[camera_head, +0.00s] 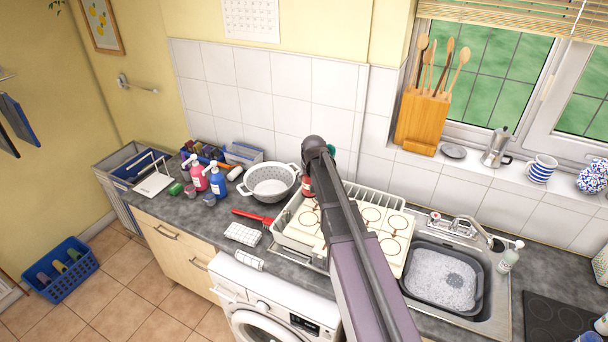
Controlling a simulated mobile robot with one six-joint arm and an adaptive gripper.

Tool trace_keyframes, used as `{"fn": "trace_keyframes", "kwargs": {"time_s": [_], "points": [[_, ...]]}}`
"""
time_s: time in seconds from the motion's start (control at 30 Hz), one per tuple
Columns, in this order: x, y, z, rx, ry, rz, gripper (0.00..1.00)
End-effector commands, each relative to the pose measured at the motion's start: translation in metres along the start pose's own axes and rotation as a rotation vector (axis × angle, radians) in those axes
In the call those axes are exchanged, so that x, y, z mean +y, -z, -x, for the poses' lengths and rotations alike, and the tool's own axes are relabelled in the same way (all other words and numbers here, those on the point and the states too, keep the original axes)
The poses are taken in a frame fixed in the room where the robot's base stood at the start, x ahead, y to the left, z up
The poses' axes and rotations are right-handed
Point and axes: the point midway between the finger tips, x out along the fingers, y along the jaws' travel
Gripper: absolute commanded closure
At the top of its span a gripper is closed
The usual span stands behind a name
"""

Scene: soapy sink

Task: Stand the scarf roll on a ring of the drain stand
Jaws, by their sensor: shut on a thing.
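My arm (350,225) rises from the bottom and bends at a dark joint over the back left of the drain stand. My gripper (307,177) is mostly hidden behind and below that joint. It is shut on a small red piece with a pale band, which seems to be the scarf roll (308,187). This sits at the stand's back left; whether it touches the stand cannot be told. The drain stand (397,222) is a cream board with several red-brown rings, in a white rack. My arm covers its middle, and some rings are hidden.
A grey colander (270,183) stands close left of the stand. A red-handled tool (252,216) and a checked cloth (243,234) lie in front of it. The soapy sink basin (441,279) and tap are at right. Pink and blue bottles stand at left.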

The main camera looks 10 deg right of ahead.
Motion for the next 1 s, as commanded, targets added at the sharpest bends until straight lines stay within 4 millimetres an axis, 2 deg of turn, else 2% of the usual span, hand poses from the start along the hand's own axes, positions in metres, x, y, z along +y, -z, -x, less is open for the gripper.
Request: {"fn": "trace_keyframes", "kwargs": {"time_s": [0.53, 1.0], "points": [[-0.011, -0.002, -0.005, 0.0, 0.005, 0.012, 0.8], [-0.012, -0.016, -0.037, 0.0, 0.006, 0.014, 0.8]]}}
